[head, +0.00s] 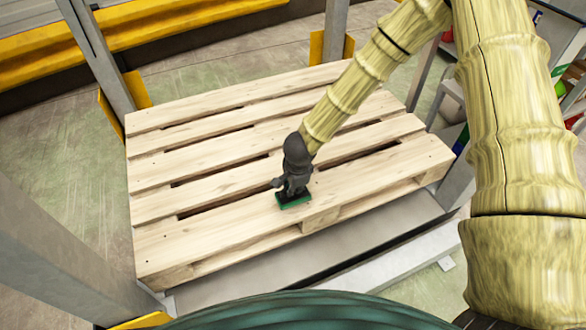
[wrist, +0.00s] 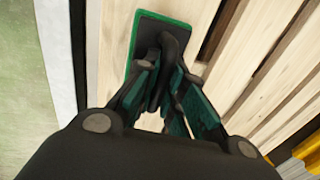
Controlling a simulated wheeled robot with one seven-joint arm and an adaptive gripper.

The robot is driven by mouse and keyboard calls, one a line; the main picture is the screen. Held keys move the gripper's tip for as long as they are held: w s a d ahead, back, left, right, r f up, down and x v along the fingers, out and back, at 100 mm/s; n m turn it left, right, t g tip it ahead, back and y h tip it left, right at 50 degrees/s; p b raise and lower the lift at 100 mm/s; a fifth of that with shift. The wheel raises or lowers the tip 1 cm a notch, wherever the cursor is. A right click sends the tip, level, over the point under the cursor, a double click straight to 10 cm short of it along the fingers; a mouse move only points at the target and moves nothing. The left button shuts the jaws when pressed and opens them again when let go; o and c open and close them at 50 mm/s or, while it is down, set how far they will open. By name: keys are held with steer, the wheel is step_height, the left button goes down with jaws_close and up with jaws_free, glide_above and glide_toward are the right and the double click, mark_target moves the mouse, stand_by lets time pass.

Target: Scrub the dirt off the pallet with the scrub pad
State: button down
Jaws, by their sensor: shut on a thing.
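The wooden pallet (head: 222,220) lies flat and fills the middle of the head view; its slats (wrist: 262,55) also show in the wrist view. The scrub pad (head: 294,203) is a dark pad with a green edge and a black handle; it shows at the top of the wrist view (wrist: 143,35). My gripper (head: 293,186) is shut on the pad's handle. The pad rests on or just above the pallet's front slat, right of the middle; I cannot tell if it touches. No dirt is plain on the visible slats. The wood under the pad and arm is hidden.
Grey posts with yellow feet stand at the back left (head: 105,60) and back middle (head: 335,30) of the pallet. A grey metal beam (head: 330,262) runs along its front. Shelving with coloured items is at the right. The pallet's left part is clear.

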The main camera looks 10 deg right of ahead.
steer(key=shift+r+p, duration=3.05)
steer(key=shift+r, duration=0.2)
steer(key=shift+w+a+r+n, duration=0.4)
steer(key=shift+w+r+n, duration=0.25)
steer(key=shift+r, duration=0.15)
steer(key=shift+w+a+r+n, duration=0.4)
steer(key=shift+w+r+n, duration=0.2)
steer(key=shift+r, duration=0.15)
steer(key=shift+r, duration=0.1)
